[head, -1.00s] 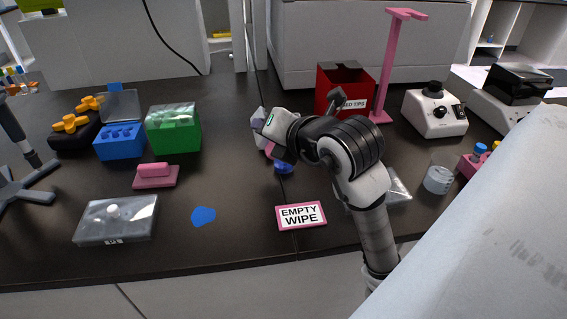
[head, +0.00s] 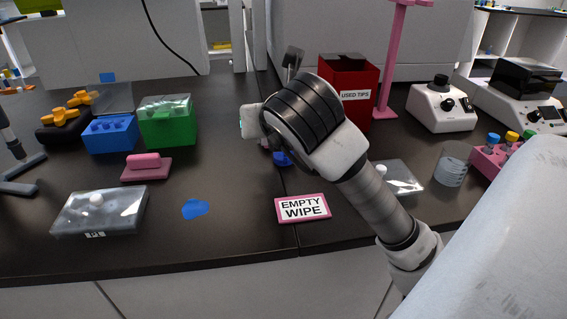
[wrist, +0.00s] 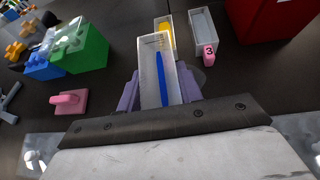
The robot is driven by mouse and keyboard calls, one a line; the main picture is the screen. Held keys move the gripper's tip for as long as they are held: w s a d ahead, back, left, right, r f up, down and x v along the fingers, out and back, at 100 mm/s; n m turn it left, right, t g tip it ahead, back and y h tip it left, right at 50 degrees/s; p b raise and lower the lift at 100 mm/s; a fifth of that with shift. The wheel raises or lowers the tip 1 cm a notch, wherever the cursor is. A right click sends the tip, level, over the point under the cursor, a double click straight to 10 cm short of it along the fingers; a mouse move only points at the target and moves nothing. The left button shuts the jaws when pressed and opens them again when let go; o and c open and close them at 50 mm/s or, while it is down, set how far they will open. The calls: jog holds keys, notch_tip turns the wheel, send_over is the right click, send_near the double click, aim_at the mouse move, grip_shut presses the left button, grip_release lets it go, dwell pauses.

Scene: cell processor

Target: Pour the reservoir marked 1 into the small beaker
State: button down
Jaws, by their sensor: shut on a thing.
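My gripper (wrist: 159,72) has purple fingers, shut on a narrow clear reservoir (wrist: 149,88) in the wrist view. A blue strip runs along the inside of this reservoir; no number on it is visible. Just past the held reservoir are one with yellow inside (wrist: 165,29) and one with a pink tag marked 3 (wrist: 208,52).
A red used-tips bin (head: 350,85) and pink stand (head: 388,70) are behind my arm. A pink rack (head: 492,158) is beside the beaker. An "EMPTY WIPE" sign (head: 302,208), a clear lidded box (head: 402,180) and a blue patch (head: 195,208) lie toward the front.

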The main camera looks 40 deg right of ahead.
dwell(0.4)
jog(key=shift+r+p, duration=1.3)
jog(key=shift+r, duration=1.25)
jog(key=shift+s+f, duration=0.1)
